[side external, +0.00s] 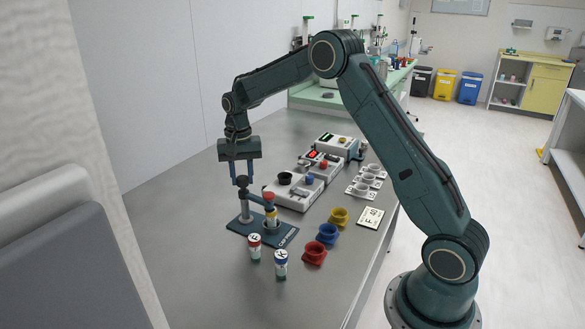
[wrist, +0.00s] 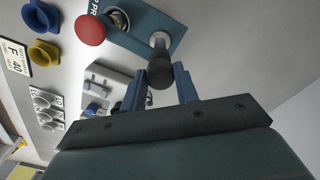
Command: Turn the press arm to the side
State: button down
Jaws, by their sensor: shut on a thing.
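The press (side external: 262,236) stands on the steel table, a dark blue base plate with a lettered front edge. A metal post (side external: 246,212) rises from its left part, with a dark knob (side external: 242,181) on top. A red knob (side external: 268,196) sits to its right, above a round seat on the plate. My gripper (side external: 241,180) points down over the post and is shut on the dark knob. In the wrist view the two blue fingers lie either side of the dark knob (wrist: 160,72), and the red knob (wrist: 90,30) is at upper left, clear of them.
Two capped vials (side external: 254,246) stand in front of the press. Red, blue (side external: 327,233) and yellow cups stand to its right, near a white card (side external: 370,217). Grey devices (side external: 293,192) and a white cup rack (side external: 364,187) are behind. Bare table lies left of the press.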

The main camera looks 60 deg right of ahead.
jog(key=m, duration=0.3)
jog(key=shift+m, duration=0.3)
jog(key=m, duration=0.3)
jog(key=shift+r+m, duration=0.1)
jog(key=shift+m, duration=0.3)
jog(key=m, duration=0.3)
jog(key=shift+m, duration=2.2)
jog(key=c, duration=1.1)
grip_release()
jog(key=shift+o, duration=0.2)
jog(key=shift+r, duration=0.1)
